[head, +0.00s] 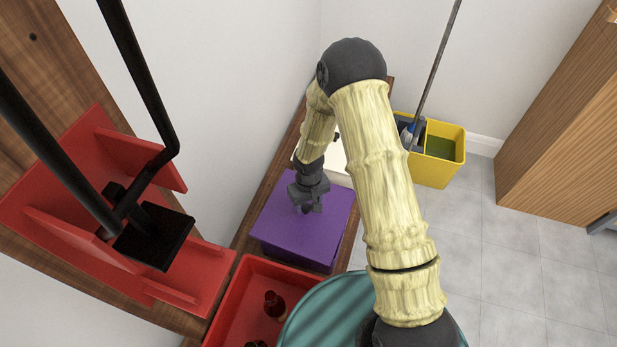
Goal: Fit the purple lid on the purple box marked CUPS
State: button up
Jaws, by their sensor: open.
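A flat purple lid (320,228) lies over the top of the purple box (292,259) on the wooden shelf. The darker front side of the box shows below the lid's near edge. The lid covers the box's opening. I cannot tell whether it is seated flush all round. The CUPS mark is not visible.
A red crate (238,302) with dark red items stands in front of the box. A pale object (334,160) is behind it, partly hidden by my arm. A red rack (55,222) hangs at left. A yellow mop bucket (437,168) and wooden cabinet (560,130) stand at right.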

aim_at(309, 205)
notch_tip(309, 205, up, 16)
jog(key=p, duration=0.2)
jog(key=shift+r, duration=0.1)
dwell(0.8)
jog(key=s+d+r+m+t, duration=0.3)
jog(key=s+d+r+m, duration=0.2)
jog(key=s+d+r, duration=0.85)
notch_tip(309, 205, up, 15)
jog(key=w+p, duration=0.1)
jog(key=p, duration=1.5)
jog(key=shift+p, duration=0.3)
jog(key=shift+w, duration=0.15)
